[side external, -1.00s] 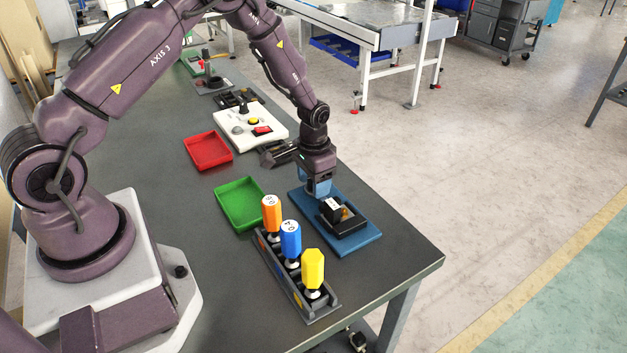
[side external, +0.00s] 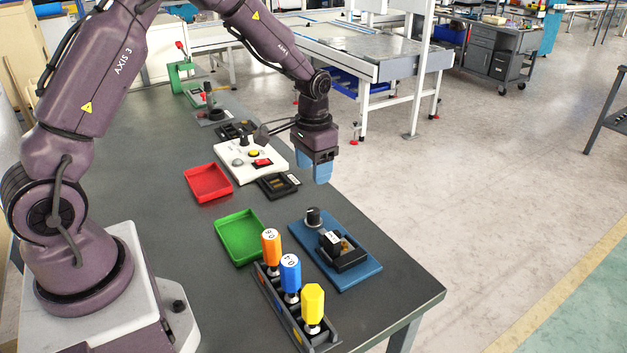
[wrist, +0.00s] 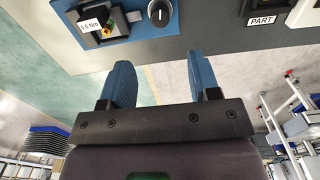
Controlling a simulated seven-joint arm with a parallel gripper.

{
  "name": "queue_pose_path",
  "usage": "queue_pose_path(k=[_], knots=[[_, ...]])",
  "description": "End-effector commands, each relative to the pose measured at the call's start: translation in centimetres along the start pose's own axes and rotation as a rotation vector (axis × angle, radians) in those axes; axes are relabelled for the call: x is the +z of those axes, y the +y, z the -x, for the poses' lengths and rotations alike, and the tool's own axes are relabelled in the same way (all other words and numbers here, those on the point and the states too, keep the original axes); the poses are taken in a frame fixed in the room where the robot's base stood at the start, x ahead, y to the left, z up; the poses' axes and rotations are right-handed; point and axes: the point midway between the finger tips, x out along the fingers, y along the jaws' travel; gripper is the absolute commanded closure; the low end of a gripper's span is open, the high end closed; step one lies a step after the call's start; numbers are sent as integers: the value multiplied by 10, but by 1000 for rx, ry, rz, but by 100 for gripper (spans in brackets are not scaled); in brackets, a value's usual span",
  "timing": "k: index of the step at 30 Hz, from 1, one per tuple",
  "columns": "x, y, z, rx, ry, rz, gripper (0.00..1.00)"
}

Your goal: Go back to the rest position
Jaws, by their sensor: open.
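My gripper (side external: 314,172) hangs in the air, fingers down, above the table's far right edge in the side view. Its two blue fingers are apart with nothing between them. They also show in the wrist view (wrist: 165,88), with floor and table edge behind. The blue fixture plate (side external: 352,270) lies below on the table, apart from the gripper. It carries a black knob (side external: 313,217) and a black block with a white label (side external: 331,241). The knob also shows in the wrist view (wrist: 160,12), near the top.
A rack with orange (side external: 271,248), blue (side external: 290,273) and yellow (side external: 312,303) handled tools stands at the front. Green (side external: 239,236) and red (side external: 208,183) trays lie left of my gripper. A white control panel (side external: 250,162) and small black fixture (side external: 278,185) are nearby.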

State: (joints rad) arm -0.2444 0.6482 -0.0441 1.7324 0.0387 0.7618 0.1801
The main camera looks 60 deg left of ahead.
Motion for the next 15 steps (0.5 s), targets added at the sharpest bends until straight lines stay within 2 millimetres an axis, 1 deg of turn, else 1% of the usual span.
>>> queue_pose_path(k=[3, 11, 13, 14, 15], knots=[[0, 0, 3, 0, 1, 0, 44], [0, 0, 3, 0, -1, 5, 44], [6, 2, 0, 5, -23, 23, 44], [12, 3, -3, 9, -40, 31, 44], [22, 5, -4, 13, -62, 44, 44]])
